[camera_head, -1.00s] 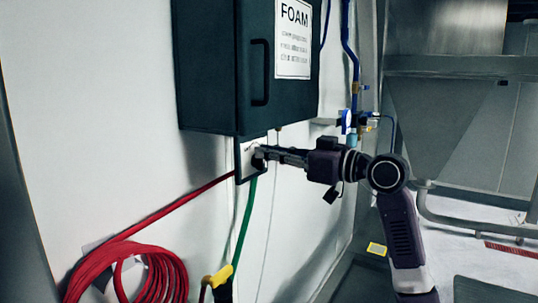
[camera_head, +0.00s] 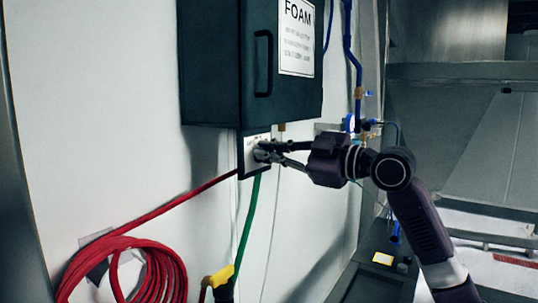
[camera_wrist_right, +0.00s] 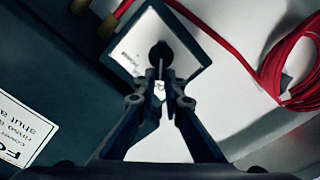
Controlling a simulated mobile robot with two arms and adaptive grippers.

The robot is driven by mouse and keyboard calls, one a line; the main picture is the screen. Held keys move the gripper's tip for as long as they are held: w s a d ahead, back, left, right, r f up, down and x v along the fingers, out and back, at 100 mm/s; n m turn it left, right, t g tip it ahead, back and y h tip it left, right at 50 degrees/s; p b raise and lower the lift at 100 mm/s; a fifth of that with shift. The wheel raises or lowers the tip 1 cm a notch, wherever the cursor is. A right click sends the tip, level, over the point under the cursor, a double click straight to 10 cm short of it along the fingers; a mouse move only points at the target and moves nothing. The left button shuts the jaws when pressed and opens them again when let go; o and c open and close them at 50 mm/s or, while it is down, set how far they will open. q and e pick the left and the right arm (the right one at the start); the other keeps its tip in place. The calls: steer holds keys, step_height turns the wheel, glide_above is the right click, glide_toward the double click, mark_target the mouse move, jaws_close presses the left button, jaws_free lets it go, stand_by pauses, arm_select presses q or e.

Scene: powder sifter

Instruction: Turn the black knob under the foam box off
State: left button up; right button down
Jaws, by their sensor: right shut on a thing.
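The dark foam box (camera_head: 215,65) with its white "FOAM" label hangs on the wall at the upper middle of the head view. Under it is a small pale plate (camera_head: 256,139) in a dark frame. The black knob sits on this plate; it shows in the right wrist view (camera_wrist_right: 161,52), while my fingers mostly hide it in the head view. My right gripper (camera_head: 264,152) reaches in from the right, its fingertips together at the knob and shut on it. The gripper also shows in the right wrist view (camera_wrist_right: 161,92). My left gripper is in neither view.
A red hose (camera_head: 170,207) runs from the plate to a coil (camera_head: 125,268) at lower left. A green hose (camera_head: 247,225) hangs below the plate. Blue pipes (camera_head: 350,60) and valves stand right of the box. The wall below the gripper is mostly bare.

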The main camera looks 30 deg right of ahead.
steer(key=shift+a+f+n, duration=0.1)
steer(key=shift+n, duration=0.2)
steer(key=c, duration=2)
jaws_free()
steer(key=shift+c, duration=0.2)
steer(key=v, duration=1.2)
